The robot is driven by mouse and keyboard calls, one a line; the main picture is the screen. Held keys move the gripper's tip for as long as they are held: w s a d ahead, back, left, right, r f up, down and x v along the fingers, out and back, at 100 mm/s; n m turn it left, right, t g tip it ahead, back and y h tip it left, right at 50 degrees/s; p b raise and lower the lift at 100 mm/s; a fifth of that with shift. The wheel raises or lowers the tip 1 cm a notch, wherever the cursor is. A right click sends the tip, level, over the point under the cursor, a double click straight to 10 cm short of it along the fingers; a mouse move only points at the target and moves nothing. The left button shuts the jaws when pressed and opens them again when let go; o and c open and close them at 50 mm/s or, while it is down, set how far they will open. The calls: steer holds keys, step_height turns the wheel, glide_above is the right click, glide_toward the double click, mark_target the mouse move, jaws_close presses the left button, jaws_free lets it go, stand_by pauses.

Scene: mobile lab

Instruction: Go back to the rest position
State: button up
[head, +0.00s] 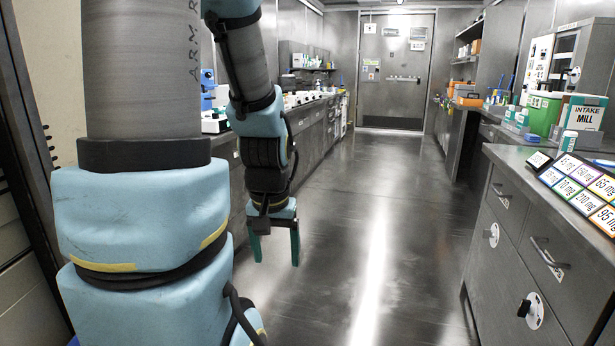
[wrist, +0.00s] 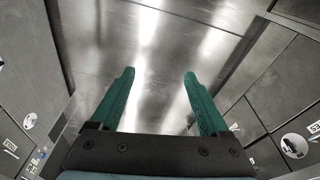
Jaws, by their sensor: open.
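My gripper (head: 276,245) hangs pointing down over the aisle floor in the head view, left of the picture's middle. Its two green fingers are apart with nothing between them. In the wrist view the fingers (wrist: 160,78) are spread, and only bare metal floor shows between and beyond them. My arm is folded downward at the left of the head view and hides part of the left counter.
The shiny floor (head: 345,240) is clear up to the closed door (head: 397,70). Counters line both sides. The right counter (head: 520,165) holds a dose label board (head: 580,188), a white bottle (head: 567,144), a green container (head: 543,113) and an intake mill (head: 583,115). Drawers below it are shut.

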step_height(320, 180, up, 17)
steer(key=s+p, duration=0.1)
steer(key=p, duration=1.5)
steer(key=shift+a+r+p, duration=0.15)
steer(key=shift+a+p, duration=0.15)
steer(key=shift+p, duration=0.1)
